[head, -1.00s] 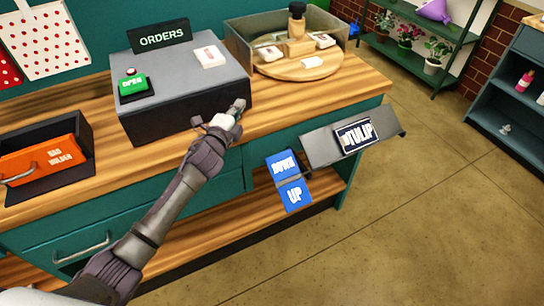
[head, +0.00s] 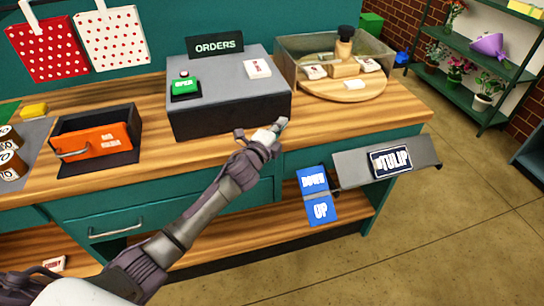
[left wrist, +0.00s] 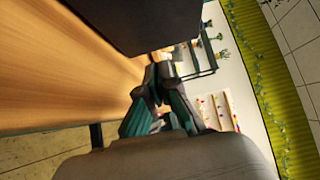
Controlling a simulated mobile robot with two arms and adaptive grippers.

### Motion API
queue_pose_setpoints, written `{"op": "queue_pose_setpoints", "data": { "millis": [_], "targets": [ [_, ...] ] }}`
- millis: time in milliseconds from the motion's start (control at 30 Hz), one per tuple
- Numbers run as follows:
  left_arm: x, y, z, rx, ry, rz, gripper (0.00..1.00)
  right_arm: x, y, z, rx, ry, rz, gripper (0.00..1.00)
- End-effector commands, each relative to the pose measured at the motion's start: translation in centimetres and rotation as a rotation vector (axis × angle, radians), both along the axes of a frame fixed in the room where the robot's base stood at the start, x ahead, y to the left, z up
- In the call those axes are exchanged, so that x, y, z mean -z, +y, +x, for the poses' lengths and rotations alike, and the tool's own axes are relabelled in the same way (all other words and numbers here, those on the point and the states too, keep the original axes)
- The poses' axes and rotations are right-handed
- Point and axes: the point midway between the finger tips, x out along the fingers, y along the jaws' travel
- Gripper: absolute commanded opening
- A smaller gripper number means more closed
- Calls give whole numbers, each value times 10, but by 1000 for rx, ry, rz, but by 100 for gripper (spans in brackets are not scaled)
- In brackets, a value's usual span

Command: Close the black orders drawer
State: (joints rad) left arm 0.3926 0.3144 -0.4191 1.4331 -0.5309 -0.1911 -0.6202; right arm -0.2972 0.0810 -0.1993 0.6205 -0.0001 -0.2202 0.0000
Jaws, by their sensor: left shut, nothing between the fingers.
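The orders box (head: 232,117), grey on top with a black front, stands on the wooden counter with a dark ORDERS sign (head: 215,44) behind it. Its black front looks flush, and I see no drawer standing out from it. My left gripper (head: 281,124) is shut and empty, at the lower right corner of the black front; I cannot tell whether it touches. In the left wrist view the shut fingers (left wrist: 160,72) are just below a dark box face (left wrist: 150,18). My right gripper is not in view.
A green OPEN button (head: 185,86) and a white card (head: 257,68) sit on top. A round wooden board (head: 343,90) is at right. A blue DOWN/UP panel (head: 318,196) and grey TULIP shelf (head: 415,153) jut out in front.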

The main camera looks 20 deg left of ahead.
Motion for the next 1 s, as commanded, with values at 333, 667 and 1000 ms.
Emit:
{"op": "queue_pose_setpoints", "data": {
  "millis": [333, 667, 1000],
  "targets": [
    [4, 7, -46, 4, 4, 0, 0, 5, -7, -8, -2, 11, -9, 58],
    [4, 16, -93, 5, 3, -1, 0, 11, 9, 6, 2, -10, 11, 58],
    [27, 22, -99, -12, 56, -34, 0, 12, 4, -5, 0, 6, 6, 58]
  ]
}}
